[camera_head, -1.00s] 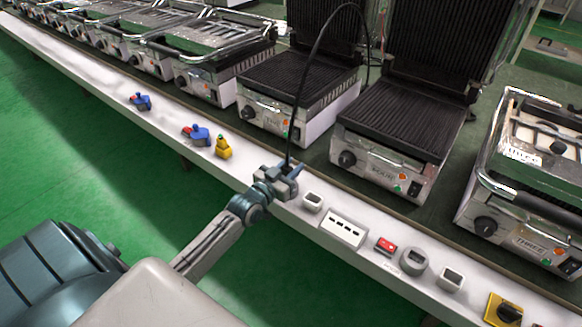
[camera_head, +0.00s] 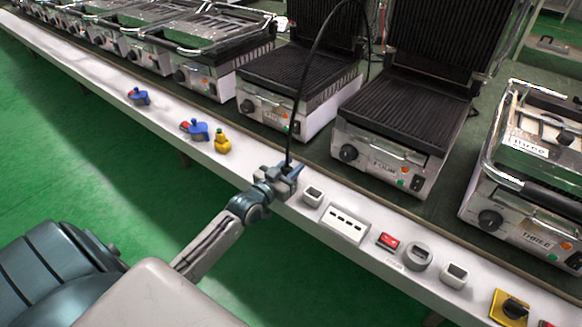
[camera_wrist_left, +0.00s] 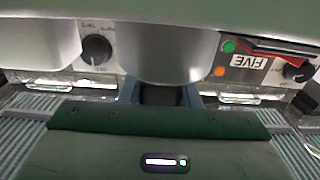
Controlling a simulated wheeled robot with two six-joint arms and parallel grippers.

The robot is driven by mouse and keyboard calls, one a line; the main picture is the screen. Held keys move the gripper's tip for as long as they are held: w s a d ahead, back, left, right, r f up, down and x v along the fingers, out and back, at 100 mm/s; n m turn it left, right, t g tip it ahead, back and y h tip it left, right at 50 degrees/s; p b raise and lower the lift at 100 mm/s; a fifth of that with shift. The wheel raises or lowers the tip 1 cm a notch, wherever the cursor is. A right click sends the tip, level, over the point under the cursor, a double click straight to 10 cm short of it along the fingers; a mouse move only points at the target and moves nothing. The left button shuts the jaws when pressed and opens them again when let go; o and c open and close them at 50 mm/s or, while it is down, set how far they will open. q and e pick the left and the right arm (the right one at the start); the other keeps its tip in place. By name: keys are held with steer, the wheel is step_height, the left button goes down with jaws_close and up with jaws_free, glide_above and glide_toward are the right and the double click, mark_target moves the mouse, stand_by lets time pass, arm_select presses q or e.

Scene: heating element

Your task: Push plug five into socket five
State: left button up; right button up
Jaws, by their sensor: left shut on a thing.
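My left gripper (camera_head: 289,172) is shut on a plug at the table's front edge, with a black cable (camera_head: 300,100) rising from it. The plug itself is mostly hidden by the fingers. In the left wrist view a dark piece (camera_wrist_left: 160,95) sits between the bluish fingers. A label reading FIVE (camera_wrist_left: 249,62) is on a grill front in the left wrist view. My right gripper is not in view.
Grills (camera_head: 400,115) stand behind.

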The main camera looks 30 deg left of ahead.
arm_select(q)
steer(key=shift+f+b, duration=0.4)
steer(key=shift+f, duration=0.1)
steer(key=o, duration=1)
steer(key=shift+o, duration=0.2)
steer(key=s+p, duration=0.7)
steer(key=s, duration=0.3)
steer(key=shift+s+a, duration=0.4)
